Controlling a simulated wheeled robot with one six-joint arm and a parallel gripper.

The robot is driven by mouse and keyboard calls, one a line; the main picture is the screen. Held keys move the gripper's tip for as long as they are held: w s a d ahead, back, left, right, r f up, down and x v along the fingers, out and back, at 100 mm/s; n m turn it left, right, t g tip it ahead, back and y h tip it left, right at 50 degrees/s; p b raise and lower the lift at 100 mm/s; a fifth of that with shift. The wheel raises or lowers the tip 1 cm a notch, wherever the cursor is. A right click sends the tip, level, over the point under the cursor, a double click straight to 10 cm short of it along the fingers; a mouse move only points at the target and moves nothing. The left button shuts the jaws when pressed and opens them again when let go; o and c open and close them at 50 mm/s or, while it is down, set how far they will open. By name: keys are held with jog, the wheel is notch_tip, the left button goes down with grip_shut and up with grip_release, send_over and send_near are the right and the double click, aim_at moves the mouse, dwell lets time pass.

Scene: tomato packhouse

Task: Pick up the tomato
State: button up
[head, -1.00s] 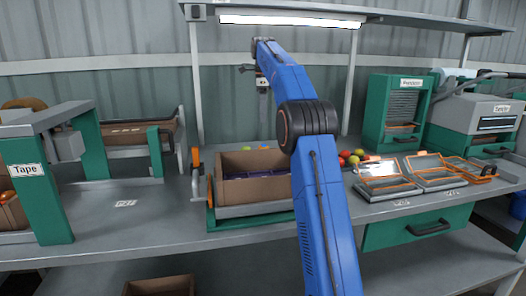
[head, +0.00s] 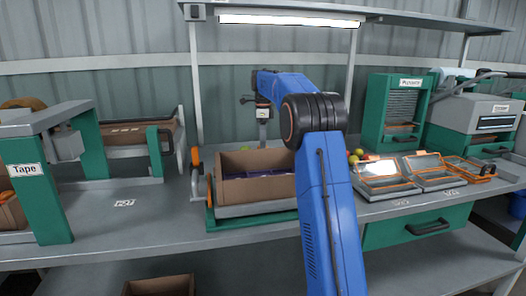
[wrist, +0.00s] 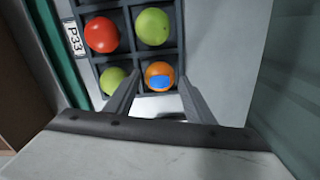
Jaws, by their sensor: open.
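In the wrist view an orange tomato (wrist: 159,75) with a blue patch sits in a compartment of a dark divided tray (wrist: 127,38). A red tomato (wrist: 101,34), a large green tomato (wrist: 152,26) and a smaller green one (wrist: 113,80) sit in neighbouring compartments. My gripper (wrist: 158,90) is open and empty. Its two fingers point toward the tray, with the orange tomato showing between their tips; I cannot tell the remaining gap. In the head view my gripper (head: 262,132) hangs behind the cardboard box, its lower part hard to make out.
A brown cardboard box (head: 258,189) on a tilted stand is in front of my gripper. Orange-edged open cases (head: 385,186) and green machines (head: 394,110) stand to the right. A tape machine (head: 38,190) is at the left. A shelf with a lamp (head: 290,21) hangs above.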

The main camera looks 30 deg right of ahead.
jog(key=shift+f, duration=0.9)
jog(key=c, duration=0.5)
jog(key=shift+c, duration=0.2)
